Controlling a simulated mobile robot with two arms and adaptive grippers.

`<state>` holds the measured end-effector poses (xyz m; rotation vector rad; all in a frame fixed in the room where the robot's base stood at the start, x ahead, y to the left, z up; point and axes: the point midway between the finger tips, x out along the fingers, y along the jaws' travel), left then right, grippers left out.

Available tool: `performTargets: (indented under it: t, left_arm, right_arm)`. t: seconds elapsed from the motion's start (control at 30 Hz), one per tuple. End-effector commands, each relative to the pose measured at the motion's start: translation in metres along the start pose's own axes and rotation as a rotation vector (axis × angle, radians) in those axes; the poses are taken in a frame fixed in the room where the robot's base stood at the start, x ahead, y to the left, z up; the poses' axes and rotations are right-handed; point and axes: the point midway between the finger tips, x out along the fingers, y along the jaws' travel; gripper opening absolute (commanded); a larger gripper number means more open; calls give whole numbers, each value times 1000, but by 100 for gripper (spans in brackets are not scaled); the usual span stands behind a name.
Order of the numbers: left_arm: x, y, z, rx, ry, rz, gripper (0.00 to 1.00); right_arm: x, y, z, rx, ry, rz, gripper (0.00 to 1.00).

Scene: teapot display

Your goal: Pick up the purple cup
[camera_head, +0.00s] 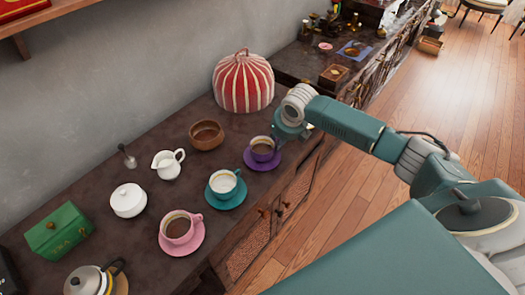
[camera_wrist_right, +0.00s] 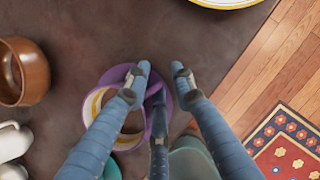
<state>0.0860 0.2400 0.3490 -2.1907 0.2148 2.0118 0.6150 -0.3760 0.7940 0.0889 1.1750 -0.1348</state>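The purple cup (camera_head: 263,148) holds brown liquid and stands upright on a purple saucer (camera_head: 273,165) near the counter's front edge. My right gripper (camera_head: 280,138) is right beside the cup, on its far right side. In the right wrist view the gripper (camera_wrist_right: 160,80) has its fingers spread over the saucer (camera_wrist_right: 117,75), with the cup (camera_wrist_right: 132,133) to their left, partly hidden by a finger. The fingers are near the cup's handle; I cannot tell whether they touch it. My left gripper is not in view.
A teal cup (camera_head: 224,182) and a pink cup (camera_head: 178,228) stand on saucers nearer the front. A wooden bowl (camera_head: 206,135), a white creamer (camera_head: 168,163), a white lidded pot (camera_head: 128,200) and a red striped dome (camera_head: 243,83) stand nearby. Wooden floor (camera_head: 400,95) lies beyond the counter's edge.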

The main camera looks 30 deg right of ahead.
Motion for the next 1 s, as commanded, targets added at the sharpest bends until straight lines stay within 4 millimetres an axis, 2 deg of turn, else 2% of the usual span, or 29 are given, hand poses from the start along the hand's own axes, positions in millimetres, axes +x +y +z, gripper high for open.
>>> performTargets:
  t: [0.03,0.1,0.67,1.0]
  left_arm:
    - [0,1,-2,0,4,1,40]
    - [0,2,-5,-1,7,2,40]
    - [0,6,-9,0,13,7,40]
    - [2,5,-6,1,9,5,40]
  right_arm:
    - [0,0,0,0,0,0,10]
    - [0,0,0,0,0,0,0]
    - [-4,0,2,1,-2,1,0]
    - [-24,0,12,0,-4,0,0]
